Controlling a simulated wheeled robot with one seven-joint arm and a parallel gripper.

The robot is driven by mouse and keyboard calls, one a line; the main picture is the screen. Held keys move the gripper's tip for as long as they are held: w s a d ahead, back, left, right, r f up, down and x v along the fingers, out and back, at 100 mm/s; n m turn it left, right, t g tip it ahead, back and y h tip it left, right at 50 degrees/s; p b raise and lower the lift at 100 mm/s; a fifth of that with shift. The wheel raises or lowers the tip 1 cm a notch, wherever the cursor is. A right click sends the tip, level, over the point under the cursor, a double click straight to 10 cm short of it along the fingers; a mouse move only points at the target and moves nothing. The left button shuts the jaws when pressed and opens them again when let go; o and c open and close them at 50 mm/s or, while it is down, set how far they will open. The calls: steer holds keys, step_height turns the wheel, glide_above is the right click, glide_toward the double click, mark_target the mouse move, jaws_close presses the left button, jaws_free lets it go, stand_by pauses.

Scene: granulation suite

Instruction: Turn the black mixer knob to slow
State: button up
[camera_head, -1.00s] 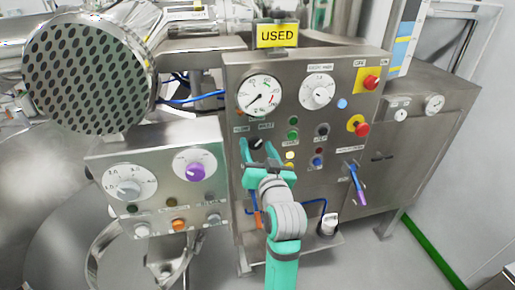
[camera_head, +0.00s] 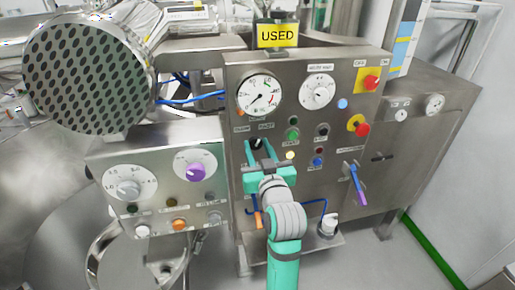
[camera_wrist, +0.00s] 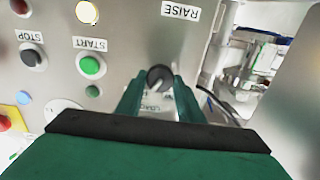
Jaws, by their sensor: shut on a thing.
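The black mixer knob (camera_head: 257,143) is on the steel control panel (camera_head: 230,100), below the left white gauge. Labels sit just above it; one seems to read FAST. My gripper (camera_head: 258,147) reaches up to it from below. In the wrist view the knob (camera_wrist: 159,75) shows between the two green fingertips (camera_wrist: 159,88), which are shut on its sides. A pale pointer mark shows on the knob face, but its exact setting is hard to tell. A label below the knob in that view is partly hidden between the fingers.
Green and black buttons (camera_head: 293,134) sit close to the right of the knob. A smaller panel with a purple knob (camera_head: 195,172) stands at left. An orange-tipped handle (camera_head: 258,219) hangs below.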

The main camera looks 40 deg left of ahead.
steer(key=n, duration=1.1)
steer(key=shift+f, duration=0.1)
steer(key=shift+s+a+n, duration=0.1)
steer(key=shift+n, duration=1.4)
steer(key=o, duration=1.1)
steer(key=shift+c, duration=0.2)
steer(key=v, duration=1)
steer(key=shift+s+d+n, duration=0.25)
steer(key=shift+s+n, duration=0.05)
steer(key=shift+s, duration=0.05)
